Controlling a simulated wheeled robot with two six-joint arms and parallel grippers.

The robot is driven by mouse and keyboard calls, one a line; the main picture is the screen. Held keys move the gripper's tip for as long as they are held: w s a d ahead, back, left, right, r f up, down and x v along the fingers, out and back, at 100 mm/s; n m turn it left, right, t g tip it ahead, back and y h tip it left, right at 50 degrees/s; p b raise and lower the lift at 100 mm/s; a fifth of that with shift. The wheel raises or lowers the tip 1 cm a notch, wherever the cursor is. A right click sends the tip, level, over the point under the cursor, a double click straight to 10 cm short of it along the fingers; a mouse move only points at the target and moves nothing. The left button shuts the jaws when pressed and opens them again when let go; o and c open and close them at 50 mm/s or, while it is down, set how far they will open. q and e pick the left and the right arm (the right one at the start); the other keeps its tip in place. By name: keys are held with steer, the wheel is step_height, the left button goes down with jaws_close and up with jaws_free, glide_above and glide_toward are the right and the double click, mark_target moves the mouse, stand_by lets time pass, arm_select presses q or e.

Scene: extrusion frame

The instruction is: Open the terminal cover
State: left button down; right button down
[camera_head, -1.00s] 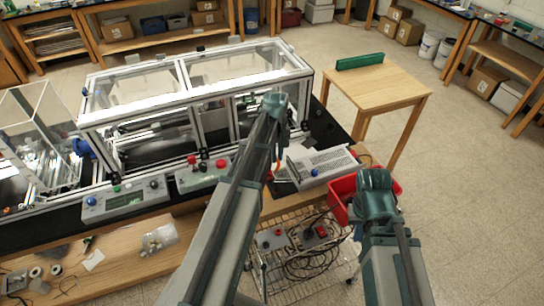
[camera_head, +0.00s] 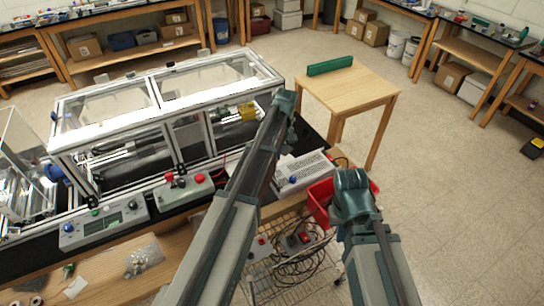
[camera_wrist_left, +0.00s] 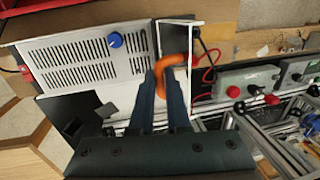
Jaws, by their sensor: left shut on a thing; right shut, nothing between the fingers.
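A white vented box (camera_wrist_left: 75,60) with a blue knob (camera_wrist_left: 115,39) fills the upper left of the left wrist view. The box also shows in the head view (camera_head: 312,164). An orange curved piece (camera_wrist_left: 170,62) stands beside the box's edge, next to a thin white panel (camera_wrist_left: 181,37); I cannot tell which is the terminal cover. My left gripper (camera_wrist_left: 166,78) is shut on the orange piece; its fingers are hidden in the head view. My right gripper (camera_head: 350,185) is shut and empty over the red bin's side, its fingertips not clear.
The framed machine (camera_head: 165,100) stands left of the box. Control panels (camera_head: 184,190) line its front. A red bin (camera_head: 320,197) is beside my right arm. A wooden table (camera_head: 350,88) with a green strip (camera_head: 330,65) stands behind. Cables (camera_head: 292,255) lie below.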

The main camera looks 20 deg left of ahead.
arm_select(q)
steer(key=shift+w+d+y, duration=0.15)
steer(key=shift+w+y, duration=0.1)
steer(key=shift+y, duration=0.05)
steer(key=c, duration=1.1)
jaws_free()
steer(key=shift+w, duration=0.1)
steer(key=shift+o, duration=1.1)
steer(key=shift+d, duration=0.1)
step_height(320, 180, up, 7)
steer(key=w+d+p, duration=0.1)
steer(key=p, duration=0.6)
steer(key=shift+r, duration=0.1)
